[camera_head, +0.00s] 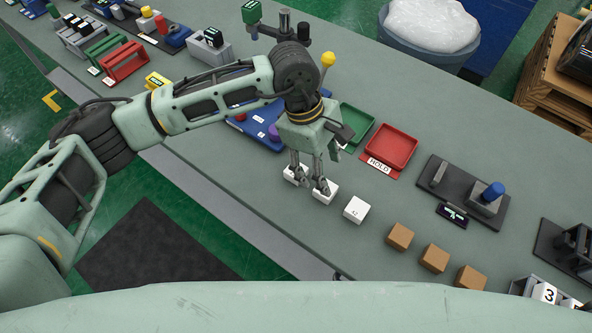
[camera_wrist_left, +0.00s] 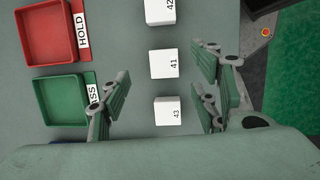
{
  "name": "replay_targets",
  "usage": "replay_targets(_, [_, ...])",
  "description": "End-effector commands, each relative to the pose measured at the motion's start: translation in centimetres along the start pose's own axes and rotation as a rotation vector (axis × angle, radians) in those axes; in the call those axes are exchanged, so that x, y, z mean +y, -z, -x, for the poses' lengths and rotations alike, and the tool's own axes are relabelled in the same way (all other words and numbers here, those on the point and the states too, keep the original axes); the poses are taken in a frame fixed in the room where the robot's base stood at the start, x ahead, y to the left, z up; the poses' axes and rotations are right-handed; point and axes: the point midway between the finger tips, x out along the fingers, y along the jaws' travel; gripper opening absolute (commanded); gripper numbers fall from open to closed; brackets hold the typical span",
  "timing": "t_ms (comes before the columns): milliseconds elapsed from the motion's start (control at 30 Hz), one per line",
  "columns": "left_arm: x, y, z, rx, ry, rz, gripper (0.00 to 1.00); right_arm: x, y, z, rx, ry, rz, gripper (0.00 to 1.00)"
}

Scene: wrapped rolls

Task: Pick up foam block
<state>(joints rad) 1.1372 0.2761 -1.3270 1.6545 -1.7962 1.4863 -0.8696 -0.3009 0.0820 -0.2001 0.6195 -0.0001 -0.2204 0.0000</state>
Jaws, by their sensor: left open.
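Three small white blocks stand in a row on the grey table. In the left wrist view they are numbered 42 (camera_wrist_left: 159,11), 41 (camera_wrist_left: 163,65) and 43 (camera_wrist_left: 168,112). In the head view block 42 (camera_head: 356,210) is clear of my gripper, while block 41 (camera_head: 322,198) and block 43 (camera_head: 290,179) are partly covered by my fingers. My left gripper (camera_head: 308,180) points down over these two. In the left wrist view the open gripper (camera_wrist_left: 158,92) has its fingers either side of the row, with nothing between them gripped. My right gripper is not in view.
Several brown blocks (camera_head: 434,257) continue the row to the right. A green tray (camera_head: 357,125) and a red HOLD tray (camera_head: 391,147) lie behind the row. A dark fixture with a blue knob (camera_head: 492,192) stands farther right. Bare table separates the blocks from this fixture.

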Motion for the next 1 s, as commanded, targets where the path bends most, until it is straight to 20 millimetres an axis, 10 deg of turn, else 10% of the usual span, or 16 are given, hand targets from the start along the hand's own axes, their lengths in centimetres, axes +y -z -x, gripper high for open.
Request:
replay_targets(200, [-0.1, 7.3, 2.1, 0.276, 0.056, -0.026, 0.57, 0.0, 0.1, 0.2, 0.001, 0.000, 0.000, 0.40])
replay_targets(1000, [-0.1, 9.0, -5.3, 0.286, 0.058, -0.027, 0.57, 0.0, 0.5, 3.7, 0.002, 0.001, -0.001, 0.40])
